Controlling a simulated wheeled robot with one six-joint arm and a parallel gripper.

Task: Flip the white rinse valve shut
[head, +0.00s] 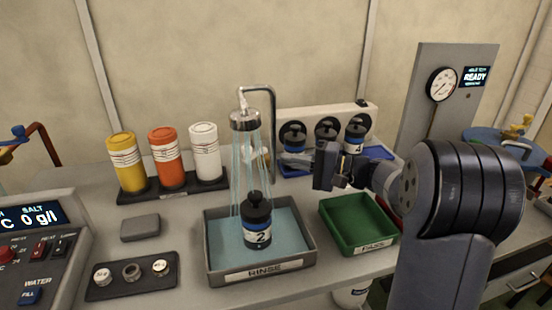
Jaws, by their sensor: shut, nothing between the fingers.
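Water streams from the shower head (245,120) of the rinse pipe into the grey rinse tray (212,262). A black bottle with a blue and white label marked 2 (257,222) stands upright in the tray under the stream. A small pale part beside the pipe (267,163) may be the white rinse valve; it is too small to tell its handle position. My gripper (290,160) reaches in from the right, behind the tray, its fingers pointing left toward the pipe. It looks shut and empty. I cannot tell whether it touches the valve.
A green PASS tray (352,246) is right of the rinse tray. A white rack (358,112) with several dark bottles and a blue tray (378,152) stand behind my gripper. Yellow (128,165), orange (166,158) and white (205,153) canisters stand at the left.

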